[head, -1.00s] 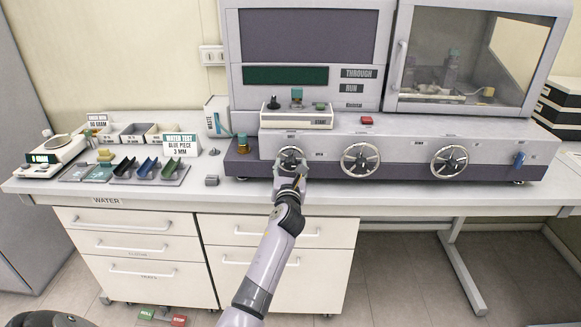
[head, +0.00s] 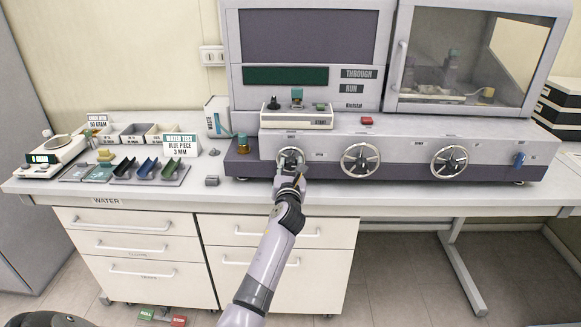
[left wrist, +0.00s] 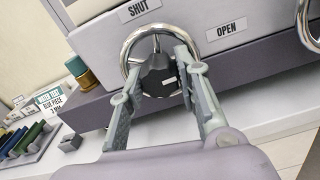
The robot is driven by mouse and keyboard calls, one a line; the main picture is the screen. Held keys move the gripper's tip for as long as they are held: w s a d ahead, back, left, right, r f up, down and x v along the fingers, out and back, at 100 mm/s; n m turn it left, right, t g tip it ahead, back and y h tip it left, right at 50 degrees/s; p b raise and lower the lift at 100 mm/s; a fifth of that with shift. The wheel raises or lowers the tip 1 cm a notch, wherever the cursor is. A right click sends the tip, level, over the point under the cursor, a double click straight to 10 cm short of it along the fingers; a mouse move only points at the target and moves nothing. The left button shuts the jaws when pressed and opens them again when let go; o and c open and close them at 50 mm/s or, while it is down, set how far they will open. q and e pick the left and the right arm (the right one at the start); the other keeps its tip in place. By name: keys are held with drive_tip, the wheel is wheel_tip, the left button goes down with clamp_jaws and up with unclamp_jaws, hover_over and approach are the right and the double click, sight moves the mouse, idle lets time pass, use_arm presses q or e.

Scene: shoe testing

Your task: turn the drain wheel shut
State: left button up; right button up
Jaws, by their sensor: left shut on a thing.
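The drain wheel, by its grip the leftmost of three chrome handwheels, shows in the head view (head: 281,157) on the machine's lower front, partly covered by my gripper. In the left wrist view its chrome rim (left wrist: 127,48) surrounds a dark hub (left wrist: 157,77) with a small white mark. My left gripper (head: 288,172) is at this wheel, its two fingers (left wrist: 160,88) shut on the hub from either side. A SHUT label (left wrist: 139,10) is above the wheel and an OPEN label (left wrist: 226,29) is to its right. My right gripper is not in view.
Two similar wheels, a middle one (head: 361,159) and a right one (head: 449,161), are on the same panel. A brass jar with a green lid (head: 243,143) stands left of the gripped wheel. A small grey block (head: 212,181) lies on the bench nearby.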

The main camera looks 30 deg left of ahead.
use_arm(q)
drive_tip(key=shift+c, duration=1)
drive_tip(key=n, duration=0.3)
drive_tip(key=shift+n, duration=0.4)
drive_tip(key=n+b, duration=0.1)
drive_tip(key=n, duration=0.3)
drive_tip(key=shift+n, duration=0.3)
drive_tip(key=n+b, duration=0.1)
drive_tip(key=n, duration=0.3)
drive_tip(key=n+b, duration=0.1)
drive_tip(key=n, duration=0.4)
drive_tip(key=shift+d, duration=0.1)
drive_tip(key=o, duration=1.2)
drive_tip(key=shift+c, duration=0.2)
